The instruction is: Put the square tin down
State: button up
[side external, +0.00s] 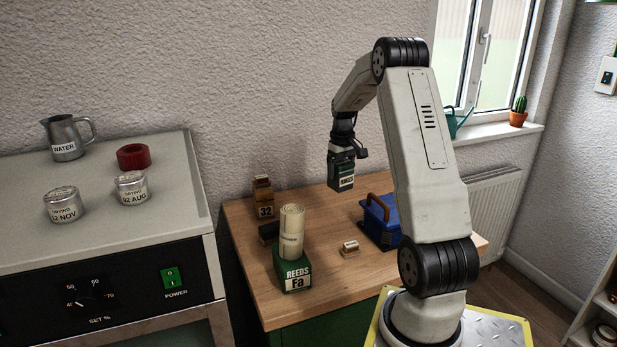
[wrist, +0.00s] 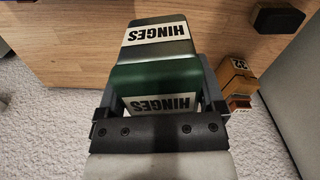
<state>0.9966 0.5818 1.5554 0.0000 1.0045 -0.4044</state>
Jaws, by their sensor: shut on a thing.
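The square tin (side external: 341,181) is dark green with white HINGES labels. It hangs upright or nearly so under my gripper (side external: 342,160) in the side view, apparently above the back part of the wooden worktop (side external: 325,285). In the wrist view the tin (wrist: 158,75) fills the space between the fingers of my gripper (wrist: 160,82), which is shut on it. Two of its labelled faces show there. The tin's underside is hidden, and its exact height above the worktop is hard to tell.
On the worktop stand a blue box with a brown handle (side external: 380,224), a small labelled block (side external: 350,248), a green REEDS box (side external: 293,276) holding a pale roll (side external: 291,232), and a wooden piece marked 32 (side external: 263,199). Bare wood lies between them. A grey-topped cabinet (side external: 120,230) stands left.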

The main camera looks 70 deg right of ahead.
jog(key=s+a+m, duration=0.1)
jog(key=s+a, duration=0.2)
jog(key=a, duration=0.6)
jog(key=s+a+m, duration=0.1)
jog(key=s+a, duration=0.3)
jog(key=a, duration=0.5)
jog(key=shift+r, duration=0.15)
jog(key=w+d+f, duration=0.8)
jog(key=w+f, duration=0.1)
jog(key=w, duration=0.1)
jog(key=shift+w+d+f, duration=0.15)
jog(key=shift+w+d, duration=0.05)
